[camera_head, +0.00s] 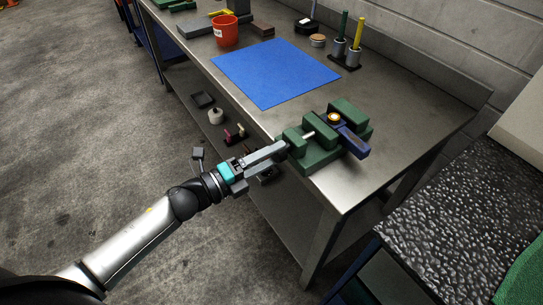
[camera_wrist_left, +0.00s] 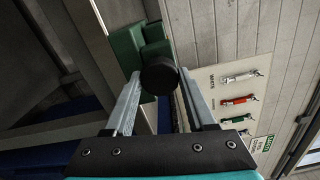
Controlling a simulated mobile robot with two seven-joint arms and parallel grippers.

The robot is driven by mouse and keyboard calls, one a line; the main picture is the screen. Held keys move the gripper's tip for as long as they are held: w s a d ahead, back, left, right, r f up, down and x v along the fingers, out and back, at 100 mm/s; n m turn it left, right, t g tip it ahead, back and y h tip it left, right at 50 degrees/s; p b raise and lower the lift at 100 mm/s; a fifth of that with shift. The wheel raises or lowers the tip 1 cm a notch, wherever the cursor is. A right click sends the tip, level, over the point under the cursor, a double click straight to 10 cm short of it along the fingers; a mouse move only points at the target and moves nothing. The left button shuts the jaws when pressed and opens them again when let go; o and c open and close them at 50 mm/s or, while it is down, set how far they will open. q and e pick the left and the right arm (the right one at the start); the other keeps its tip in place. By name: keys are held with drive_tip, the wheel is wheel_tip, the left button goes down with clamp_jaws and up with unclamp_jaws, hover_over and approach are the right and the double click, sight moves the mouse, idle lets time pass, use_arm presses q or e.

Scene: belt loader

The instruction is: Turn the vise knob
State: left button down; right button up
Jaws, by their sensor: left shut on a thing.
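A green vise (camera_head: 318,150) stands at the near right corner of the metal workbench, and a blue part with a brass-coloured round piece (camera_head: 334,118) sits at its jaws. In the left wrist view the vise (camera_wrist_left: 127,48) is behind a black round knob (camera_wrist_left: 159,76). My left gripper (camera_head: 283,147) reaches in from the left to the front end of the vise. In the wrist view its two fingers (camera_wrist_left: 158,92) are on either side of the knob, shut on it. The knob is mostly hidden by the fingers in the head view. My right gripper is not in view.
A blue mat (camera_head: 275,73) lies on the workbench (camera_head: 400,125) behind the vise. A red cup (camera_head: 224,31) stands at the back left, and a pen holder (camera_head: 346,52) stands at the back right. Small items lie on the lower shelf. A dark textured surface (camera_head: 450,215) is at the right.

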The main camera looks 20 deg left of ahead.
use_arm(q)
drive_tip(key=shift+m, duration=0.7)
drive_tip(key=shift+c, duration=1.1)
unclamp_jaws()
drive_tip(key=v, duration=1.5)
drive_tip(key=shift+b, duration=0.3)
